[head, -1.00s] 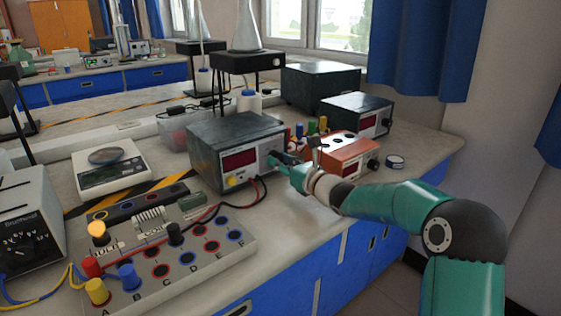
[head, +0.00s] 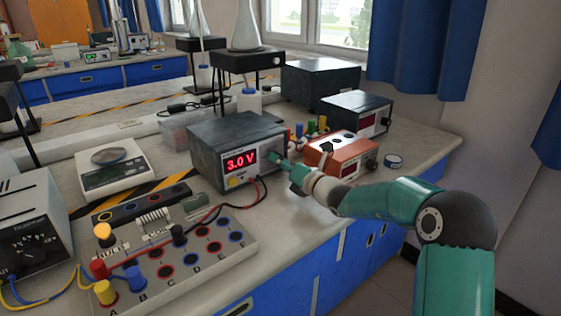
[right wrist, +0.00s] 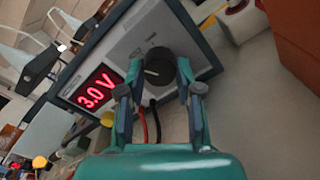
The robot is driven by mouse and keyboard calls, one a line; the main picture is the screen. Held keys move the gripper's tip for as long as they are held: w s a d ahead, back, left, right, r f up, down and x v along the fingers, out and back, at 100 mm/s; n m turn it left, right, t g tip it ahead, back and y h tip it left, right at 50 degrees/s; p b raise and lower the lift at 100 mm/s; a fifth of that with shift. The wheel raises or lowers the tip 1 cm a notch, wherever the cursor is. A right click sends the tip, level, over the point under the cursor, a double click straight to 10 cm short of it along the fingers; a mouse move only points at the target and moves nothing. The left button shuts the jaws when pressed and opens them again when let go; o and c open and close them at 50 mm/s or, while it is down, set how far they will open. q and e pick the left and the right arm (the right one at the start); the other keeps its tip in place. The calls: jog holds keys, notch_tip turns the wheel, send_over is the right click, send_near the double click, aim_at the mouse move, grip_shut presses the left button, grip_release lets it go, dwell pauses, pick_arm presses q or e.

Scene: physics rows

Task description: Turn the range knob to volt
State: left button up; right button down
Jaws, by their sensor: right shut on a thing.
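The meter box (head: 235,150) is dark grey with a light front panel, and its red display (head: 241,162) reads 3.0 V. The range knob (right wrist: 160,68) is round and black with a pale pointer line, on the panel beside the display in the right wrist view. My right gripper (right wrist: 161,92) has one finger on each side of the knob and is shut on it. My left gripper does not show.
A red and a black lead run from the box's front to the board with coloured sockets (head: 165,255). An orange box (head: 343,153) stands close to the right of my right gripper. A balance (head: 112,172) is at the left. The bench front right of the board is clear.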

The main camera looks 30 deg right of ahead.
jog(key=shift+d, duration=0.15)
jog(key=c, duration=0.8)
grip_release()
jog(key=shift+o, duration=0.2)
jog(key=s, duration=1.2)
jog(key=shift+d+f, duration=0.1)
jog(key=shift+d, duration=0.3)
